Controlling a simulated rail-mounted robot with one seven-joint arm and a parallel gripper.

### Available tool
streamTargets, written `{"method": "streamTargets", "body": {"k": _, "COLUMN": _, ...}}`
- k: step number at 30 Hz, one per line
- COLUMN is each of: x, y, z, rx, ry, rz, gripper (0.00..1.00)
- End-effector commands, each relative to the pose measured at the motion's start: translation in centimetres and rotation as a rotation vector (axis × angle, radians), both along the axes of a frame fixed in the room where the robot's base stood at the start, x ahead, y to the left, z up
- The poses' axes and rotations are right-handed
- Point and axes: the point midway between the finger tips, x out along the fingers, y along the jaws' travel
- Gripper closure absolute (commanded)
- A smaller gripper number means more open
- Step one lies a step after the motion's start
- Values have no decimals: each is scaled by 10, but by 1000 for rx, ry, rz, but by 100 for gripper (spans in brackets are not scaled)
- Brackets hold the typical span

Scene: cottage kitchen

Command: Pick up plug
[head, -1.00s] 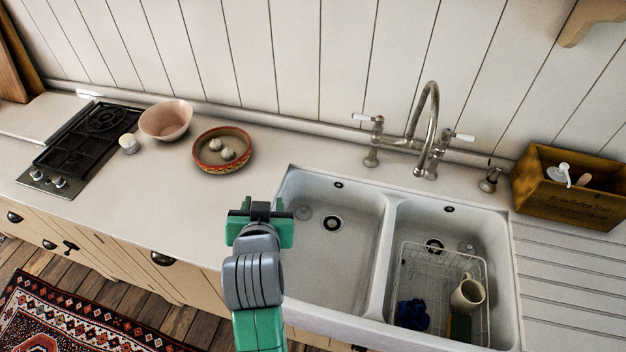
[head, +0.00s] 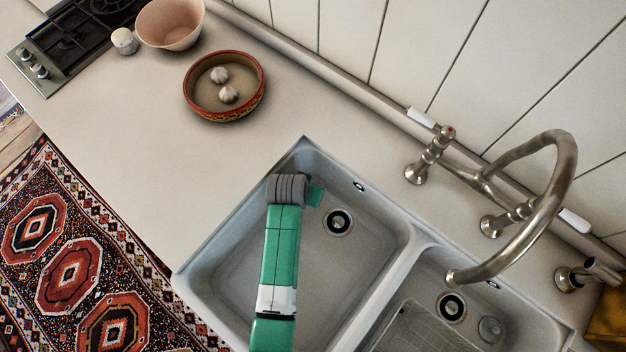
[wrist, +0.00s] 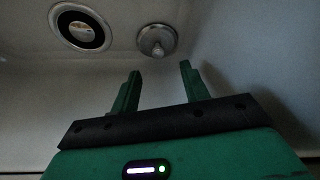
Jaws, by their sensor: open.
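In the wrist view a round metallic plug (wrist: 157,40) with a small knob lies on the pale basin floor, right of a drain (wrist: 82,27). My gripper (wrist: 160,68) is open and empty. Its two green fingers point at the plug, which shows just beyond and between their tips; no contact shows. In the head view my gripper (head: 316,194) is in or over the left basin, mostly hidden behind my wrist. The left basin's drain (head: 338,222) is visible, but its plug is hidden there. A similar plug (head: 490,329) lies in the right basin beside another drain (head: 451,307).
The left basin's walls (head: 230,235) surround my gripper. The curved tap (head: 560,190) stands at the right. A bowl with garlic (head: 240,112) sits on the counter.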

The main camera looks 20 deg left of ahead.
Motion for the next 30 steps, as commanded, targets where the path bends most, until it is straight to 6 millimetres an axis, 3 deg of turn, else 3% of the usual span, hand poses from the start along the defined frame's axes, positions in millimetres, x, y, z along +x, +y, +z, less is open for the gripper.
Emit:
{"method": "streamTargets", "body": {"k": 2, "x": 4, "y": 0, "z": -13, "rx": 0, "ry": 0, "rz": -1, "gripper": 55}}
{"method": "streamTargets", "body": {"k": 7, "x": 8, "y": 0, "z": -22, "rx": 1, "ry": -2, "rz": -1, "gripper": 55}}
{"method": "streamTargets", "body": {"k": 13, "x": 19, "y": -1, "z": -57, "rx": 1, "ry": -1, "rz": -1, "gripper": 55}}
{"method": "streamTargets", "body": {"k": 22, "x": 23, "y": -1, "z": -63, "rx": 1, "ry": -3, "rz": -1, "gripper": 55}}
{"method": "streamTargets", "body": {"k": 23, "x": 23, "y": -1, "z": -63, "rx": 1, "ry": -3, "rz": -1, "gripper": 57}}
{"method": "streamTargets", "body": {"k": 30, "x": 23, "y": -1, "z": -63, "rx": 1, "ry": -3, "rz": -1, "gripper": 100}}
